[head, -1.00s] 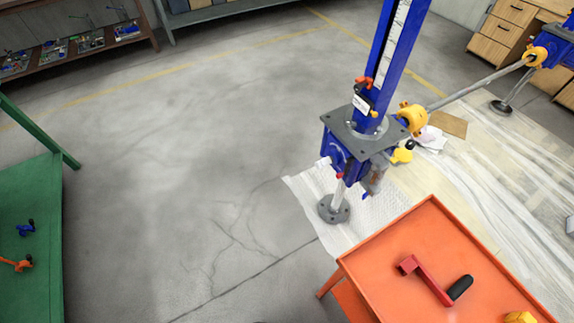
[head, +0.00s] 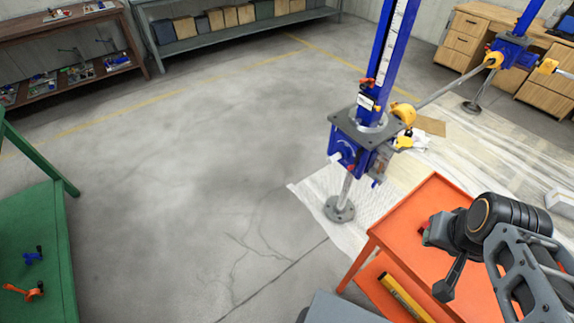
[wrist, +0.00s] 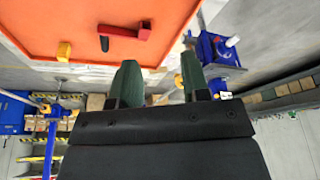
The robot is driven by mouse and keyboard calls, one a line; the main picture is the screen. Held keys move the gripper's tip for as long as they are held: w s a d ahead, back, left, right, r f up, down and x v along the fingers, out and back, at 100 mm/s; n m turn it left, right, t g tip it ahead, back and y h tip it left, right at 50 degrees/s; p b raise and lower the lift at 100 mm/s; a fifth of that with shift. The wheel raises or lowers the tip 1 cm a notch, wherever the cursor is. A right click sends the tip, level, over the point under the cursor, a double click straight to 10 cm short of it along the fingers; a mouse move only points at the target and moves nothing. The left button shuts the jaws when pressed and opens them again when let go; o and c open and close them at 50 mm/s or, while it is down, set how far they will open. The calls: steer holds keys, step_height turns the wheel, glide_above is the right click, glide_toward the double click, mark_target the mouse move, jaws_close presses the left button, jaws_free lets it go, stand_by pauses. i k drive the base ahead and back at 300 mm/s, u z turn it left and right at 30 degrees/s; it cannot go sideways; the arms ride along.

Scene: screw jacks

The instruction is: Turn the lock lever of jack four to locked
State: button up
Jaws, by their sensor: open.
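A blue screw jack (head: 356,135) with a grey top plate stands upright on a round grey foot. It also shows at the right of the wrist view (wrist: 215,52). A small orange-red piece (head: 368,83) sits on its column above a white label (head: 365,102) too small to read. A yellow piece (head: 404,142) sticks out at its right side. I cannot tell which part is the lock lever, or whether this is jack four. My gripper (wrist: 160,80) is open and empty, its two dark green fingers apart, clear of the jack. In the head view my arm hides the fingers.
An orange cart (head: 400,215) stands right of the jack, under my arm; a red crank (wrist: 128,32) and a yellow block (wrist: 64,51) lie on it. A rod links the jack to another at the back right. A green table (head: 40,225) is left. The middle floor is clear.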

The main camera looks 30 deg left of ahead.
mark_target(360, 151)
steer(key=u, duration=0.45)
steer(key=k, duration=1)
steer(key=u, duration=1.45)
steer(key=i, duration=1.4)
steer(key=z, duration=0.8)
steer(key=i, duration=0.5)
steer(key=z, duration=0.55)
